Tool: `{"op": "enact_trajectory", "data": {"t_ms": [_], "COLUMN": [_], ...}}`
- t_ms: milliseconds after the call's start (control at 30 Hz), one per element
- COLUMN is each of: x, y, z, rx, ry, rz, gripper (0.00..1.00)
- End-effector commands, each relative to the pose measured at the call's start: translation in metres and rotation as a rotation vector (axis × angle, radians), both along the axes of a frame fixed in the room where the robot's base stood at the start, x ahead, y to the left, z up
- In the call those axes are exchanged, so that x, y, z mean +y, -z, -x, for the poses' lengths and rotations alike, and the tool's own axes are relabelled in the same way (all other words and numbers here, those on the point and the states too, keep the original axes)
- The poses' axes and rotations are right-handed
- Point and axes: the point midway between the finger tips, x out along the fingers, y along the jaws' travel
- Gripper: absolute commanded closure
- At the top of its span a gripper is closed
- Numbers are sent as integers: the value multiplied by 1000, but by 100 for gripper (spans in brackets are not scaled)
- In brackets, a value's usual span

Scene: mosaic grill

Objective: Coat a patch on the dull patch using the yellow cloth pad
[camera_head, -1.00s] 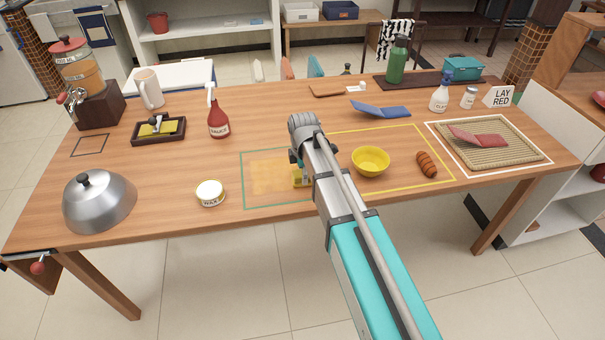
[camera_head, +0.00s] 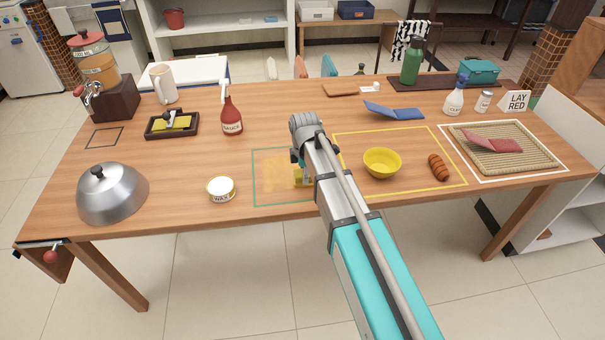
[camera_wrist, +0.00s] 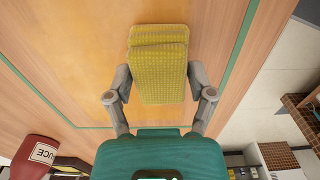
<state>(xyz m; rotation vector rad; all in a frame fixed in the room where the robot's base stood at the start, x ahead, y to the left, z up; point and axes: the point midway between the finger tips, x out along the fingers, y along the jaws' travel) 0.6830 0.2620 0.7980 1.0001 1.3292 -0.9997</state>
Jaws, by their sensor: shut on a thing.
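The yellow cloth pad (camera_wrist: 158,82) is held between the two fingers of my gripper (camera_wrist: 158,74) in the wrist view. The dull patch (camera_head: 274,174) is a paler, yellowish area of the tabletop inside a green outline. It also fills much of the wrist view (camera_wrist: 95,65). The pad shows in the head view (camera_head: 299,181) at the right part of the outlined area, partly hidden by my arm. It appears at or just above the surface; I cannot tell whether it touches.
A wax tin (camera_head: 221,188) stands left of the outline, and a red sauce bottle (camera_head: 231,116) behind it. A yellow bowl (camera_head: 382,162) and a brown sausage (camera_head: 438,167) lie to the right. A metal dome (camera_head: 112,196) stands at far left.

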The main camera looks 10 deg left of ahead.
Motion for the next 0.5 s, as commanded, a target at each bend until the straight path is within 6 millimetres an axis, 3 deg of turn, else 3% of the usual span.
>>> {"op": "enact_trajectory", "data": {"t_ms": [500], "x": [28], "y": [2], "z": [8], "rx": [0], "ry": [0], "rz": [0], "gripper": [68]}}
